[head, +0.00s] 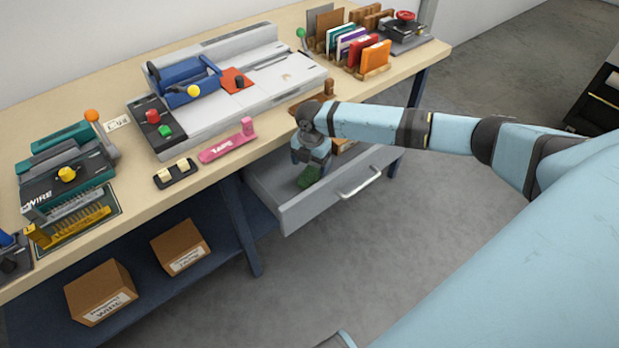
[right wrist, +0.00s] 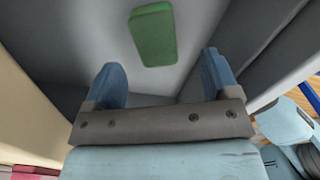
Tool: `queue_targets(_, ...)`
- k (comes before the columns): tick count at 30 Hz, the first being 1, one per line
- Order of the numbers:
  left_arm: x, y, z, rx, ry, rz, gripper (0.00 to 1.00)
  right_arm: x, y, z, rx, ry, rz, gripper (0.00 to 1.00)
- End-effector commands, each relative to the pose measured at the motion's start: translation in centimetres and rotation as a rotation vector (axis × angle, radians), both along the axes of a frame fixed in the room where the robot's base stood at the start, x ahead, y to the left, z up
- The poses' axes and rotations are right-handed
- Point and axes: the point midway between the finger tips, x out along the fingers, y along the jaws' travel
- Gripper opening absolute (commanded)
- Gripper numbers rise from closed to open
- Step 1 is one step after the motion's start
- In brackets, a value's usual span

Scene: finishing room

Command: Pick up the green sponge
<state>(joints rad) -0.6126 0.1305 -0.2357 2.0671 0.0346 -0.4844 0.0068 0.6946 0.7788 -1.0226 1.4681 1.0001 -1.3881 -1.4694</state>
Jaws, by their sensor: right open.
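The green sponge (head: 309,177) lies in the open grey drawer (head: 290,217) under the workbench. It also shows in the right wrist view (right wrist: 153,35), flat on the drawer floor, beyond my fingertips and between their lines. My right gripper (head: 312,162) reaches down into the drawer over the sponge. In the right wrist view its two blue fingers (right wrist: 162,75) are spread apart with nothing between them. In the head view the gripper hides part of the sponge's surroundings. My left gripper is not in view.
The drawer walls stand close around my right gripper, and the drawer handle (head: 360,183) is at its front. The bench top (head: 225,185) above holds a pink tape dispenser (head: 228,146), a grey cutting machine (head: 180,130) and a green wire binder (head: 70,165). The floor in front is clear.

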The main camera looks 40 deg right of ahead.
Motion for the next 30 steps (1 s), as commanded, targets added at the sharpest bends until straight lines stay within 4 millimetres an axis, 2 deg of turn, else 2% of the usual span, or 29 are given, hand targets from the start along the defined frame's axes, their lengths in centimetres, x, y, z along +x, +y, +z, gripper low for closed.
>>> queue_targets(5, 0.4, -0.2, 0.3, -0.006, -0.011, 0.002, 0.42, 0.1, 0.1, -1.3, 0.001, 0.000, 0.000, 0.81)
queue_targets(14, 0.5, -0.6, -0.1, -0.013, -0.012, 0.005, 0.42, 0.3, 0.2, -5.4, 0.001, 0.000, 0.000, 0.81)
queue_targets(23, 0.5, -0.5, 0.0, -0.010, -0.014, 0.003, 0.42, 0.3, 0.2, -5.9, 0.000, 0.000, 0.001, 0.81)
queue_targets(30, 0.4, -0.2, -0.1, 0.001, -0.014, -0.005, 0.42, 0.3, 0.2, -5.8, 0.000, 0.000, 0.001, 0.28)
